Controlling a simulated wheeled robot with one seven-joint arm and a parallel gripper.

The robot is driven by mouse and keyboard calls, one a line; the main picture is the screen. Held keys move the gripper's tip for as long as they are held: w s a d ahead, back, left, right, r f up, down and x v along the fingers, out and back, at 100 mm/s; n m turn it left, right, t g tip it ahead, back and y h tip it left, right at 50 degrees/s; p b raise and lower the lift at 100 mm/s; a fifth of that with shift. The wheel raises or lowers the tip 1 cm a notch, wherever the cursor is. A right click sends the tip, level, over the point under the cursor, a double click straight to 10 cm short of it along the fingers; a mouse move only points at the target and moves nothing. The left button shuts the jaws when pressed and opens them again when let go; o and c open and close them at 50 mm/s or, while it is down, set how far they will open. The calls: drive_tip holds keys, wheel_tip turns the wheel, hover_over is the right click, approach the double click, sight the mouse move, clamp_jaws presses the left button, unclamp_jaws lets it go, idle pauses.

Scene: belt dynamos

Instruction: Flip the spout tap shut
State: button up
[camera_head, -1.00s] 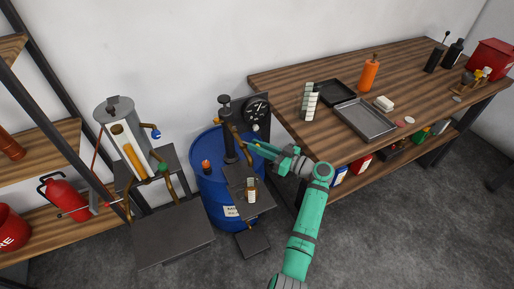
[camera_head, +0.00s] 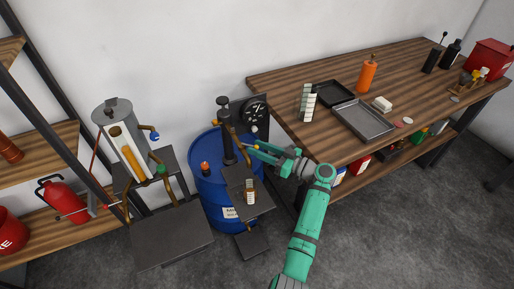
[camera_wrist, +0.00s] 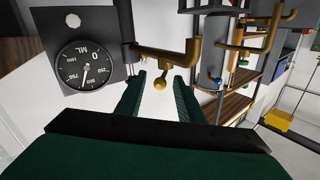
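The spout (camera_wrist: 185,57) is a brass pipe running out from the column beside the dial and bending up at its end. Its tap lever hangs below the pipe and ends in a small yellow ball (camera_wrist: 160,83). My gripper (camera_wrist: 160,88) is open in the wrist view, with one finger on each side of the ball; I cannot tell whether either finger touches it. In the head view my gripper (camera_head: 257,150) is at the spout (camera_head: 236,139), above the right side of the blue barrel (camera_head: 212,187). A small amber bottle (camera_head: 250,192) stands on a shelf below the spout.
A round ML dial (camera_wrist: 85,66) is beside the spout. A wooden bench (camera_head: 290,112) with trays and bottles is to the right. A clear-fronted tank (camera_head: 124,145) with brass pipes stands left of the barrel. The grey floor in front is clear.

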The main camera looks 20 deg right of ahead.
drive_tip(key=v, duration=0.6)
drive_tip(key=shift+s+d, duration=0.2)
